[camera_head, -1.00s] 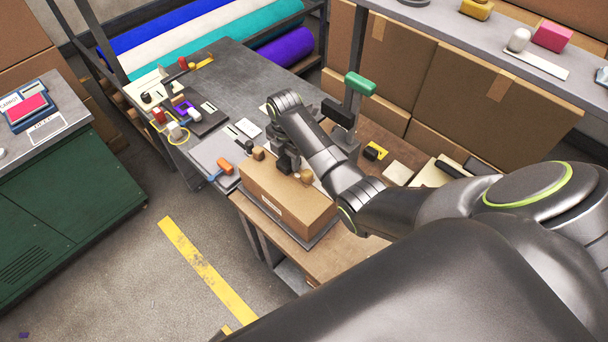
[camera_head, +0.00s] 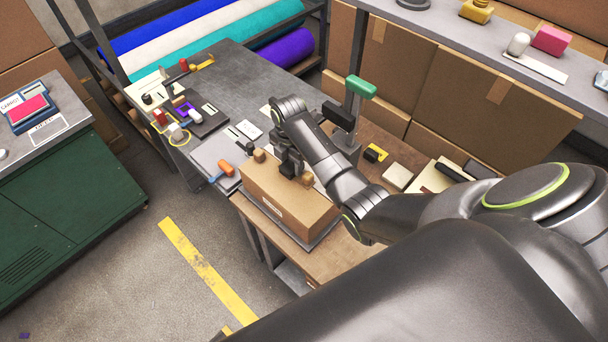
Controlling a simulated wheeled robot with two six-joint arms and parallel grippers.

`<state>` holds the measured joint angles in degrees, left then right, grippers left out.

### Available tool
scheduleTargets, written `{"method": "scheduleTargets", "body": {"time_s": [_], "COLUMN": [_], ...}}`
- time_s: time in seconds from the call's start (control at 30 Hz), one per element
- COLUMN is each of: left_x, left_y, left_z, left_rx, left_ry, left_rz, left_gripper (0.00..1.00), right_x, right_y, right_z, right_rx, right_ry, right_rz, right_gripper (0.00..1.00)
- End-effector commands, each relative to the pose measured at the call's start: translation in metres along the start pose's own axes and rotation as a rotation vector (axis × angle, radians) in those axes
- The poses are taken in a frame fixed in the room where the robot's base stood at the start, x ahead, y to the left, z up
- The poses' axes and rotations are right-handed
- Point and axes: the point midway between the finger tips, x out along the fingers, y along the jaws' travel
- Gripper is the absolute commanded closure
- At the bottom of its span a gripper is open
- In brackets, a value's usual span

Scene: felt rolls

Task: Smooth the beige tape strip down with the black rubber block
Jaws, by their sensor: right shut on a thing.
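A brown cardboard box (camera_head: 285,205) lies on the wooden-topped bench, with a pale label on its front side. My right gripper (camera_head: 289,172) reaches down to the top of the box near its back edge. It is shut on a small dark thing, most likely the black rubber block, which blends with the dark fingers. The beige tape strip cannot be made out clearly; the gripper and arm cover part of the box top. A brown knob (camera_head: 307,180) shows just right of the fingers, and another brown piece (camera_head: 259,156) to the left. My left gripper is not in view.
An orange-handled tool (camera_head: 225,168) lies left of the box. A green-handled press (camera_head: 361,87) stands behind my right arm. Several small items crowd the grey table (camera_head: 245,75).

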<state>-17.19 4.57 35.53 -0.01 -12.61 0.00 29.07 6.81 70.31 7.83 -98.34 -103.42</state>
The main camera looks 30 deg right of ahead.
Motion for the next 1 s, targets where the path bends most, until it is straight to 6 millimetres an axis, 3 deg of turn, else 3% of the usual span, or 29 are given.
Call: {"method": "scheduleTargets", "body": {"time_s": [0.47,1.0], "left_x": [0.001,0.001], "left_y": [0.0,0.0], "left_z": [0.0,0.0], "left_rx": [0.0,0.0], "left_ry": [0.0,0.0], "left_rz": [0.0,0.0], "left_gripper": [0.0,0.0], "right_x": [0.003,-0.05], "right_y": [-0.004,-0.001], "right_z": [0.0,0.001], "right_rx": [0.002,0.001], "right_ry": [0.002,0.0], "right_rz": [-0.013,-0.004], "right_gripper": [0.97,0.97]}}
